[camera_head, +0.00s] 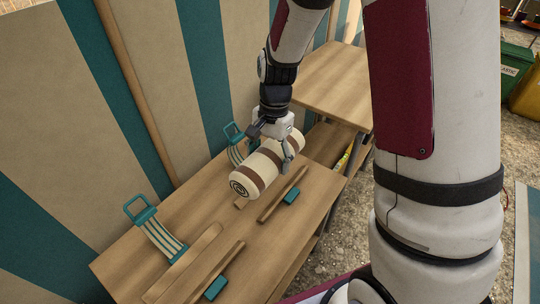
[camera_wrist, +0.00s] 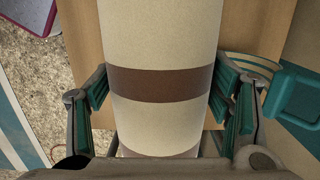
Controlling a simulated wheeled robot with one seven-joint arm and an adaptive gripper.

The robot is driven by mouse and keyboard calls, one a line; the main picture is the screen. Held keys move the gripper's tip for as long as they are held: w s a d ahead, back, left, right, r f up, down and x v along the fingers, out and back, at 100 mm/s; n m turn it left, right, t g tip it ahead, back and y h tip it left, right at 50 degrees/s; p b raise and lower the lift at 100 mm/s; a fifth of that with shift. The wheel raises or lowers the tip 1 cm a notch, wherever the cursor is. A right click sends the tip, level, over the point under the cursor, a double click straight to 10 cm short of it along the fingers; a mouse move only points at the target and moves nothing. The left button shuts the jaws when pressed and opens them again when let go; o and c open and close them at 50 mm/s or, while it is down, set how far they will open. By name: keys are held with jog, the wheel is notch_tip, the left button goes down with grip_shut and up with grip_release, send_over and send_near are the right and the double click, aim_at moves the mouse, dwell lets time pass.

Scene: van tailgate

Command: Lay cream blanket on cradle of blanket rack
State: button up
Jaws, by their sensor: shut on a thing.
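The cream blanket (camera_head: 262,172) is a roll with brown bands and a dark spiral mark on its near end. My gripper (camera_head: 272,150) is shut around its middle from above; in the wrist view its teal-padded fingers stand on either side of the roll (camera_wrist: 160,40). The blanket rack has wooden rails and teal straps on a wooden table. The roll is over the far cradle, behind its front rail (camera_head: 283,195); whether it touches the cradle I cannot tell. The far cradle's back parts are partly hidden. The near cradle's rail (camera_head: 196,256) and strap (camera_head: 160,236) show, and that cradle is empty.
The table (camera_head: 130,262) stands against a striped teal and beige wall (camera_head: 100,130) with a wooden pole. Another wooden table (camera_head: 335,75) is just beyond. A green bin (camera_head: 514,68) and a yellow bin (camera_head: 527,98) stand at the upper right on gravel.

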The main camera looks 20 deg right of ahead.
jog(key=shift+f+b, duration=3.55)
jog(key=shift+f, duration=1.15)
jog(key=o, duration=1.5)
jog(key=shift+o, duration=0.2)
jog(key=shift+r, duration=0.15)
